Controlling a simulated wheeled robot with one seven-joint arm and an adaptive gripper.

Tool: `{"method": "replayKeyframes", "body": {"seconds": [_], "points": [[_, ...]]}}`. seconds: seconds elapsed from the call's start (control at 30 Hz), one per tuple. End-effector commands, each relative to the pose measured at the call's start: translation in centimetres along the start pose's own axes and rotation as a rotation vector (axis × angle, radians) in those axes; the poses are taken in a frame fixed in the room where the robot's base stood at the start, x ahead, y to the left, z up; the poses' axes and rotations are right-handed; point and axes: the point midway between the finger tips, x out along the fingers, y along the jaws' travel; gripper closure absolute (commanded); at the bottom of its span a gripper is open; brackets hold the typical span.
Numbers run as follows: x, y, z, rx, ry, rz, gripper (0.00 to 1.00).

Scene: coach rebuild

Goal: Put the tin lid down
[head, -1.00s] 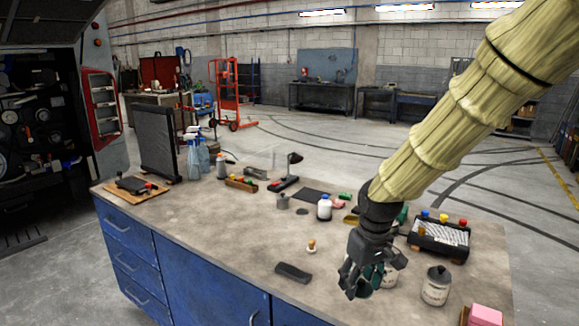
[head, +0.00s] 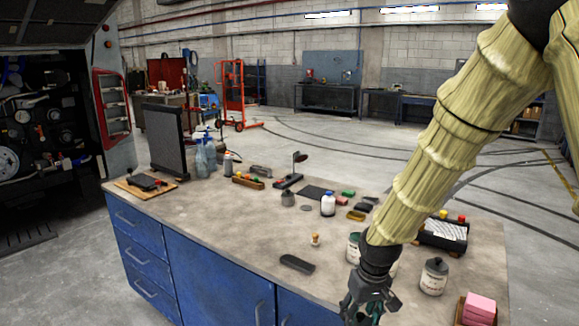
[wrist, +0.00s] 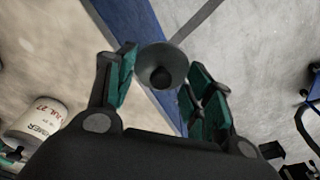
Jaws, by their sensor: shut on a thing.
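The tin lid (wrist: 172,57) is a grey disc with a dark round knob. In the wrist view it sits between the green-padded fingers of my gripper (wrist: 158,76), which is shut on it. Behind the lid in that view run the table's edge and its blue front. In the head view my gripper (head: 364,308) hangs low by the front edge of the workbench (head: 235,225), and the lid cannot be made out. A pale tin (head: 354,250) stands partly hidden behind my arm. A labelled tin with a dark knobbed top (head: 434,277) stands to the right.
A pink block (head: 480,306) lies in a wooden tray at the front right. A dark flat block (head: 297,263) and a small knobbed piece (head: 315,240) lie left of my gripper. A white bottle (head: 328,205) stands farther back. Bare benchtop shows around them.

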Motion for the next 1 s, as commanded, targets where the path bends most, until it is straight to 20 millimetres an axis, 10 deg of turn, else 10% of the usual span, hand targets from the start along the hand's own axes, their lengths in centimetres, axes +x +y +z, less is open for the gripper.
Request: {"method": "replayKeyframes", "body": {"seconds": [0.6, 1.0], "points": [[14.4, 0.1, 4.8, 0.212, 0.002, 0.045, 0.64], [13.5, 1.4, 5.8, 0.278, 0.013, 0.065, 0.64]]}}
